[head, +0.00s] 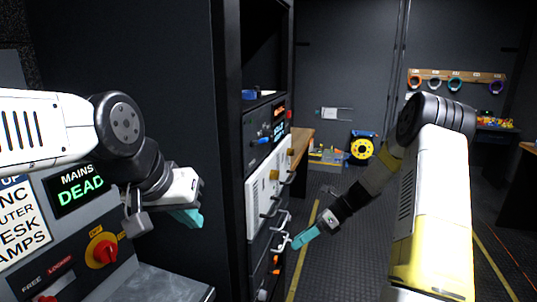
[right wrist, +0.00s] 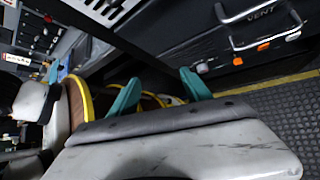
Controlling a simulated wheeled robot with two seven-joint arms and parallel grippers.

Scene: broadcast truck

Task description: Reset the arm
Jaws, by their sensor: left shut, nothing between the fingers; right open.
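My left gripper (head: 187,216) is at the left in the head view, with teal fingertips shut and empty. My right gripper (head: 304,237) reaches down in the middle of the head view, close to the handles of the equipment rack (head: 262,197). In the right wrist view its two teal fingers (right wrist: 158,95) stand apart with nothing between them. The finger nearer the rack is hard to separate in the head view.
The control panel has a red rotary switch (head: 104,250) on a yellow plate and a lit "MAINS DEAD" sign (head: 76,189). The dark floor (head: 335,275) between rack and right arm is clear.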

